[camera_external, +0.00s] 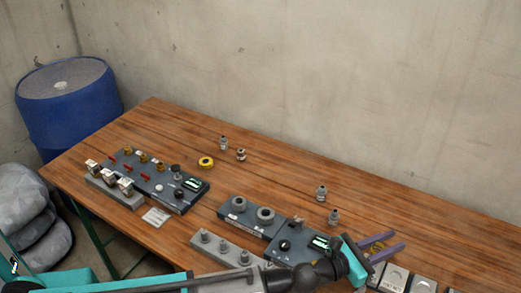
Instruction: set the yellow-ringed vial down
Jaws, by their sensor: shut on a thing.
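My gripper (396,241), with purple fingers, is at the right of the table in the external view. The wooden table (300,165) lies beneath.
Small grey fittings stand at the back (224,143) and right of centre (334,216). A yellow ring-shaped piece (206,163) lies near the left panel (175,188). A block with round sockets (245,214) is left of my gripper; grey blocks (395,278) are in front. The back right is clear.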

